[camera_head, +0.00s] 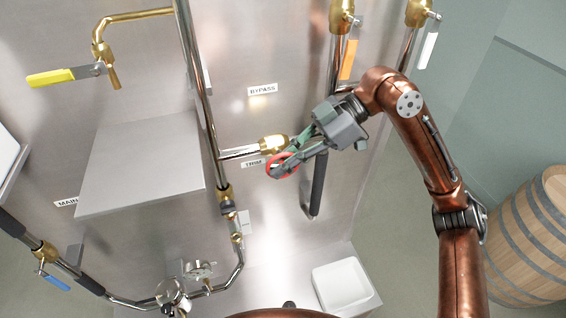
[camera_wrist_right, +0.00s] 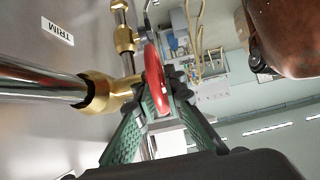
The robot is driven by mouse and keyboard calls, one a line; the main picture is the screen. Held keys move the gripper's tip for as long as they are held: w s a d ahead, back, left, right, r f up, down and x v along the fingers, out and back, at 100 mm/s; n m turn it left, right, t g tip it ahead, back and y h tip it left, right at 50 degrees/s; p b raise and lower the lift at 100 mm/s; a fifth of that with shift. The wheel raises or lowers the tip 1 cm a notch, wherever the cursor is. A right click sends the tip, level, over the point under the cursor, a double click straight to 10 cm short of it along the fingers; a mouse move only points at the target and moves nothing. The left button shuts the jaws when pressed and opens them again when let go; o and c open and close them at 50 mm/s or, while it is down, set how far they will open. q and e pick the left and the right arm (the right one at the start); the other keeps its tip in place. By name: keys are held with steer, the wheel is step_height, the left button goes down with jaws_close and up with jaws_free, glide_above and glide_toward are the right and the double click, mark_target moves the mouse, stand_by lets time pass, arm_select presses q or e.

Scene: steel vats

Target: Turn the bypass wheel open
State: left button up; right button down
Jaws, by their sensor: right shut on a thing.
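A small red wheel (camera_head: 269,167) sits beside the brass valve body (camera_head: 273,144) at the end of a short steel pipe stub. My right gripper (camera_head: 284,163) reaches in from the right with its fingers closed on the wheel's rim. In the right wrist view the red wheel (camera_wrist_right: 154,75) stands edge-on between the green fingers, and the brass valve body (camera_wrist_right: 105,92) is left of it. A "TRIM" label (camera_head: 252,163) lies close to this wheel, and a "BYPASS" label (camera_head: 262,90) is higher on the panel. The fingers hide part of the wheel. My left gripper is out of view.
A vertical steel pipe (camera_head: 200,90) runs left of the wheel. A grey box (camera_head: 140,165) juts from the panel at left. A yellow-handled valve (camera_head: 50,78) is upper left, an orange handle (camera_head: 349,60) upper right. A barrel (camera_head: 530,240) stands at right.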

steer(key=c, duration=2)
jaws_free()
steer(key=shift+w, duration=0.1)
steer(key=shift+d+r, duration=0.1)
steer(key=v, duration=0.7)
steer(key=shift+w+a+r, duration=0.15)
steer(key=shift+a+r, duration=0.2)
